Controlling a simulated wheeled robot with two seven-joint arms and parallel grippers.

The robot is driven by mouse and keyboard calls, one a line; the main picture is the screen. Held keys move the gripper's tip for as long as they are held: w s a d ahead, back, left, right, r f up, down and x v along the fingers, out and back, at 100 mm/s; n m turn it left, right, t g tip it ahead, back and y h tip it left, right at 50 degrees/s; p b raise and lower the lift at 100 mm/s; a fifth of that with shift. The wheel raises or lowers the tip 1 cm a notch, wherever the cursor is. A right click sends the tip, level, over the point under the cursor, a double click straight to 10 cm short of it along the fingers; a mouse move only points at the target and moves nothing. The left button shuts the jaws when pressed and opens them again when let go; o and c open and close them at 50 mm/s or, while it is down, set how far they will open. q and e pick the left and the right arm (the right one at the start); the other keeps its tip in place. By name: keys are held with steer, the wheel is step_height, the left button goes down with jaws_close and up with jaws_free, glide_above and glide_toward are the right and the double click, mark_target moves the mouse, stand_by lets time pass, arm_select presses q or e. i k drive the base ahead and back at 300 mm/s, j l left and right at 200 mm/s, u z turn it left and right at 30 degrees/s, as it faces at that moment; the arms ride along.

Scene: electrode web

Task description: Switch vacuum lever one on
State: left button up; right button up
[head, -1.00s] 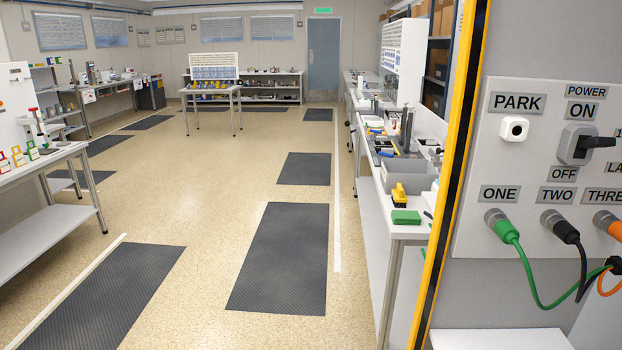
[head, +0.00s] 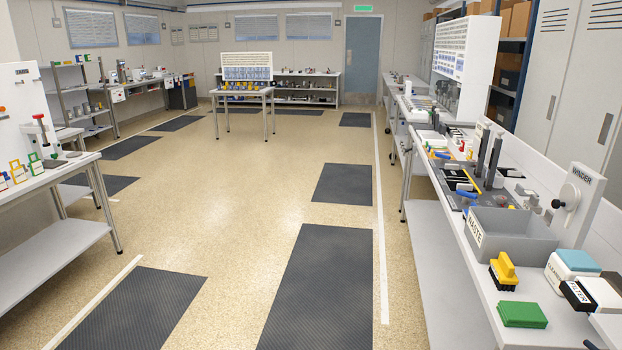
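I cannot make out a vacuum lever labelled one in the head view. The bench on the right (head: 440,262) carries a fixture with dark upright posts (head: 488,160) and a white WINDER panel (head: 578,205) with a dark round knob. Small parts on the fixture are too small to tell apart. Neither of my grippers is in view.
On the right bench are a grey WASTE bin (head: 520,236), a yellow-handled brush (head: 503,271), a green block (head: 522,314) and white boxes (head: 571,268). A left bench (head: 60,180) stands opposite. The floor aisle between, with dark mats (head: 318,290), is clear.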

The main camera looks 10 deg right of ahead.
mark_target(442, 157)
steer(key=i+z, duration=0.15)
steer(key=i, duration=0.35)
steer(key=i+j+z, duration=0.15)
steer(key=i, duration=0.3)
steer(key=i+j+z, duration=0.15)
steer(key=i, duration=0.35)
steer(key=i+j+z, duration=0.75)
steer(key=i, duration=0.15)
steer(key=i+j+z, duration=0.35)
steer(key=i+j, duration=0.05)
steer(key=j, duration=0.05)
